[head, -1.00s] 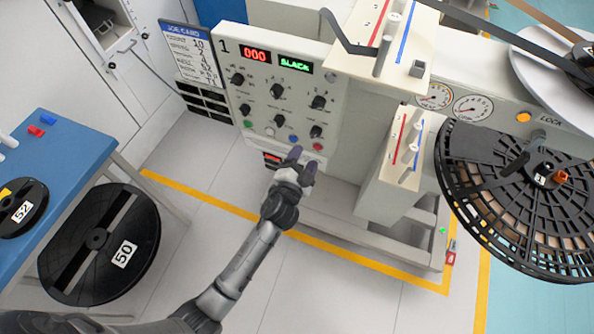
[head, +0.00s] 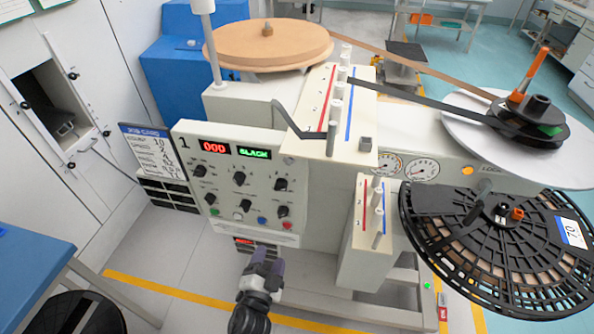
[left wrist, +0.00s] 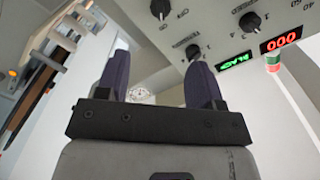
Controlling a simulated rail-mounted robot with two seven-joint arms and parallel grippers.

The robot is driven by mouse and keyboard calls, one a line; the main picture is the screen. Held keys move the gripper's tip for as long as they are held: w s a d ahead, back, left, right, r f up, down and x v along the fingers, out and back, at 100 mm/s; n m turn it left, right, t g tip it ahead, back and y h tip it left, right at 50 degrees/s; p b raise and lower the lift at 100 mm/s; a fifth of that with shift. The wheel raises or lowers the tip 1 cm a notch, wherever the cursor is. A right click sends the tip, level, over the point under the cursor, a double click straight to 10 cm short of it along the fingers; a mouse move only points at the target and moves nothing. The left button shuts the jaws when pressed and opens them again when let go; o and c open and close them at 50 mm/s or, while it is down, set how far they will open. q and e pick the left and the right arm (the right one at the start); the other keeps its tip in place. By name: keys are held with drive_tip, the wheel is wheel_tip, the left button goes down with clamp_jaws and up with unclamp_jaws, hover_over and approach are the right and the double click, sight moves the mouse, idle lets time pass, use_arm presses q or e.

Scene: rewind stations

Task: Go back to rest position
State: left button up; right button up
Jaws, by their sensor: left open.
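My left gripper (head: 263,268) is in front of the lower part of the control panel (head: 240,180) of station 1, below its row of coloured buttons. In the left wrist view its two dark purple fingers (left wrist: 160,85) stand apart with nothing between them. That view also shows the panel's knobs and displays (left wrist: 258,52) upside down. The panel's red display reads 000 and the green one reads SLACK. My right gripper is in neither view.
A black spoked reel (head: 500,245) labelled 70 sticks out at the right. A brown roll (head: 267,45) sits on top at the back. A blue table (head: 30,265) stands at the left with a black reel (head: 70,315) below. Floor between table and station is clear.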

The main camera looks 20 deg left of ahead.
use_arm(q)
drive_tip(key=s+a+f+n+g+y, duration=0.3)
drive_tip(key=s+a+f+n+g, duration=0.1)
drive_tip(key=n+g, duration=0.25)
drive_tip(key=s+r+g+h+p, duration=0.2)
drive_tip(key=s+g+h+p, duration=0.45)
drive_tip(key=s, duration=1.75)
wheel_tip(320, 180, up, 38)
drive_tip(key=g+y+p, duration=0.1)
drive_tip(key=y+p, duration=0.1)
drive_tip(key=p, duration=3.3)
drive_tip(key=shift+s+p, duration=0.35)
drive_tip(key=shift+p, duration=0.05)
drive_tip(key=shift+a, duration=0.1)
